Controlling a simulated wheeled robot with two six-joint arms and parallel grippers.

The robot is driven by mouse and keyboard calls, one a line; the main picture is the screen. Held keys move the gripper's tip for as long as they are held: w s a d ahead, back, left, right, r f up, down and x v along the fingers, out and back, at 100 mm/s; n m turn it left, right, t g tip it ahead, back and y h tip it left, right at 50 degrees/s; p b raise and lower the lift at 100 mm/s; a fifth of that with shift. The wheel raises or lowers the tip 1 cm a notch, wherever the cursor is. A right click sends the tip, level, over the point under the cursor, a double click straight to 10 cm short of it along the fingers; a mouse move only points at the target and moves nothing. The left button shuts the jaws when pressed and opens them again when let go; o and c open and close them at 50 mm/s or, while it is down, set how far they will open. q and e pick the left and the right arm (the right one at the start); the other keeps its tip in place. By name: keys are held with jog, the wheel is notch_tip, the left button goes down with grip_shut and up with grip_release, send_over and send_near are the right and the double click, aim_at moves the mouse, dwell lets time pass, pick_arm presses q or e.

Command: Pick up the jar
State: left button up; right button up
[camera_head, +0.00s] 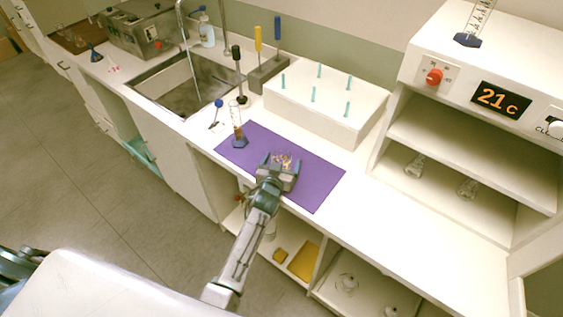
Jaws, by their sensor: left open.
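A small clear jar (284,157) with yellow and pinkish bits in it stands on the purple mat (315,176). My left gripper (280,166) reaches over the counter's front edge to the mat. Its jaws are open, with one finger at each side of the jar. The gripper hides the jar's lower part, so I cannot tell whether the fingers touch it. My right gripper is not in view.
A graduated cylinder (238,132) stands at the mat's left corner. A white block with teal pegs (315,112) is behind the mat. A sink (185,88) lies to the left; a shelf unit with a 21 C display (499,100) stands right.

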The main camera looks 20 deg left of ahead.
pick_arm(q)
jog(key=shift+s+r, duration=0.1)
jog(key=shift+c, duration=1.1)
jog(key=c, duration=0.9)
